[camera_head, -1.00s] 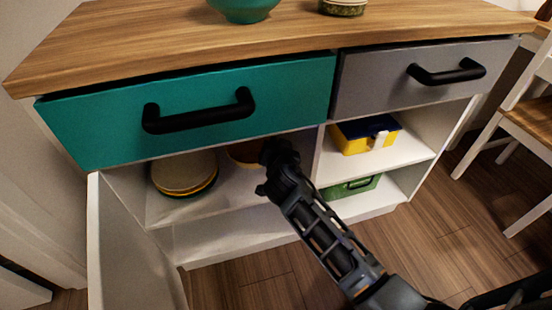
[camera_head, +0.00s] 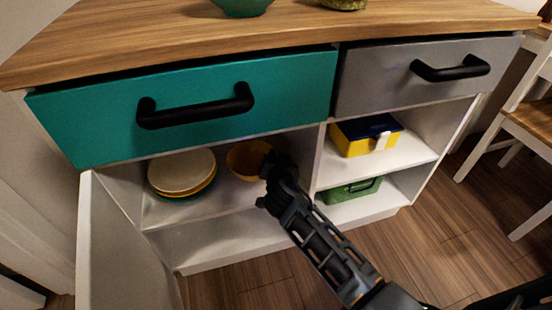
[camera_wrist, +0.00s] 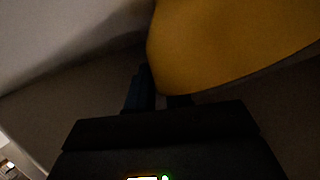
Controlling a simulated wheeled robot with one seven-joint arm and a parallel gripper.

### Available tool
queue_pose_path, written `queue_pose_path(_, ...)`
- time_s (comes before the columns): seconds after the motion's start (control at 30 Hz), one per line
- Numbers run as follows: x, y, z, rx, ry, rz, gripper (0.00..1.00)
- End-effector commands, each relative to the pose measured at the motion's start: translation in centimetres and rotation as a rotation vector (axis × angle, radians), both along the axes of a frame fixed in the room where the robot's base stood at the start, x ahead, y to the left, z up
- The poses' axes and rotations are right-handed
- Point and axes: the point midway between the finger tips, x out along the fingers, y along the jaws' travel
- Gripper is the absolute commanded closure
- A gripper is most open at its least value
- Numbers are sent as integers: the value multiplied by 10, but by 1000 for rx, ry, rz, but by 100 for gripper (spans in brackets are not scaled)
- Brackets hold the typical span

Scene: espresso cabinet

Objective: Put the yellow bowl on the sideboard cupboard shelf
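The yellow bowl (camera_head: 243,160) is inside the left open compartment of the sideboard cupboard, above its white shelf (camera_head: 222,190) and to the right of a stack of plates. My gripper (camera_head: 273,166) is at the bowl's right side, reaching in from the front. In the wrist view the bowl (camera_wrist: 225,40) fills the upper right, very close. One dark finger shows beside the bowl's edge and the other is partly hidden behind it. I cannot tell whether the fingers grip the rim, or whether the bowl touches the shelf.
A stack of plates (camera_head: 182,172) stands left on the shelf. The open cupboard door (camera_head: 125,245) is at the left. The teal drawer (camera_head: 100,122) overhangs the compartment. A divider separates it from shelves with a yellow-blue box (camera_head: 365,138) and green case (camera_head: 350,190).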

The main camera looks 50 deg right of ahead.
Motion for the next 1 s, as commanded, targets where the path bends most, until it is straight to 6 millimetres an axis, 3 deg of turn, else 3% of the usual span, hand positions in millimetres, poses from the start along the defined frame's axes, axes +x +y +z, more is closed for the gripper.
queue_pose_path(0.2, 0, 0, 0, 0, 0, 0, 61)
queue_pose_path(0.53, 0, 1, 5, 1, 1, 0, 61)
queue_pose_path(1.0, -59, 61, 34, 1, 1, 2, 61)
